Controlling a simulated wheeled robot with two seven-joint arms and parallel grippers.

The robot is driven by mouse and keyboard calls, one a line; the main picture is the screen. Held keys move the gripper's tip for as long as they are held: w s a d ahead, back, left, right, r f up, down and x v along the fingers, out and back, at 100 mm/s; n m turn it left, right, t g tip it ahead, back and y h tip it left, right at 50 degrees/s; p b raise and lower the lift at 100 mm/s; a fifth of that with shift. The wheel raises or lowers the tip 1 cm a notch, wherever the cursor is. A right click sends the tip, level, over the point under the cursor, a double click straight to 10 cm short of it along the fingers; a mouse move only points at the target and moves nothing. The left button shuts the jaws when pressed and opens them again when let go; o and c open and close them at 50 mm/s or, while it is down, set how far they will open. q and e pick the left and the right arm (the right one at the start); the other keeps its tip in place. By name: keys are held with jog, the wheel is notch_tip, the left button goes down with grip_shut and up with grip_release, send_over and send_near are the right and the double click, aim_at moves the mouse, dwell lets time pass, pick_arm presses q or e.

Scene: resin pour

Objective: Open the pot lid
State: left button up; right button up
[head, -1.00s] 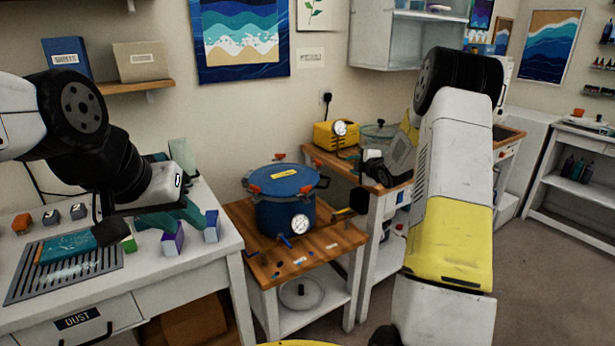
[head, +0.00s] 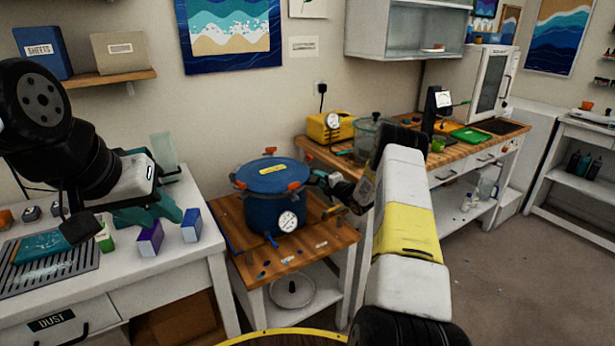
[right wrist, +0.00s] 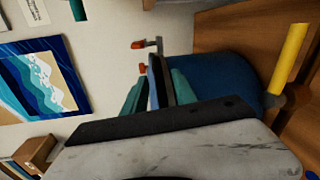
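The blue pot (head: 276,213) stands on a small wooden-topped stand. Its blue lid (head: 270,176) is on top, with orange clamps around the rim and a round gauge on the front. My right gripper (head: 326,181) is at the right side of the lid, by a rim clamp (head: 294,185). In the right wrist view its teal fingers (right wrist: 158,82) point at the pot (right wrist: 225,75), close to an orange clamp (right wrist: 142,69). Whether they grip anything is unclear. My left gripper (head: 150,214) has its teal fingers apart, over the left table, away from the pot.
The left table (head: 195,262) holds a grate (head: 50,268) and small coloured boxes. Behind the pot, a wooden bench (head: 400,170) carries a yellow device (head: 330,127) and a glass vessel (head: 368,135). Small parts lie on the stand's front (head: 330,243). Open floor lies at right.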

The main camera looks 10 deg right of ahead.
jog(key=shift+w+a, duration=0.15)
jog(key=shift+w, duration=0.25)
grip_shut()
dwell(1.2)
